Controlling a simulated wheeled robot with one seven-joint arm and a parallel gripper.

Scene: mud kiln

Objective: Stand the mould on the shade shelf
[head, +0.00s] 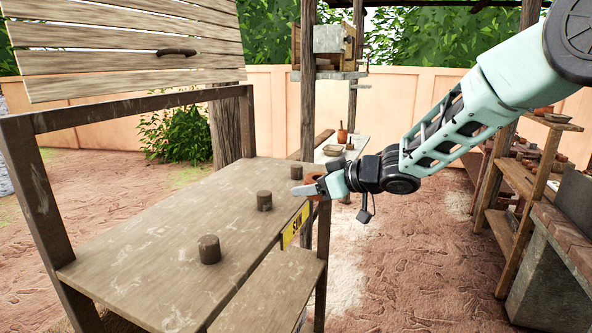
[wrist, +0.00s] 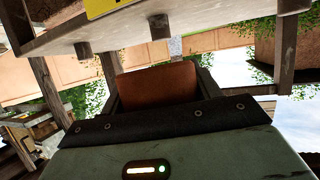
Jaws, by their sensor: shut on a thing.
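My gripper (head: 305,188) is at the right edge of the upper board of a wooden shelf stand, at about the height of that board. It is shut on a reddish-brown mould (head: 317,184), mostly hidden by the fingers in the head view. In the wrist view the mould (wrist: 157,83) shows as a flat terracotta face between the two fingers (wrist: 158,92). The upper board (head: 140,240) carries a yellow sign (head: 294,226) on its right edge, reading "SU" with the rest cut off. A lower board (head: 270,290) lies beneath it. I cannot tell which is the shade shelf.
Short wooden pegs (head: 209,249) (head: 264,200) stand on the upper board. A slatted panel (head: 125,45) rises over its back. A post (head: 308,90) stands behind the gripper. A pale bench (head: 345,146) with pots is beyond; shelves (head: 520,180) and brickwork stand right. Bare ground lies between.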

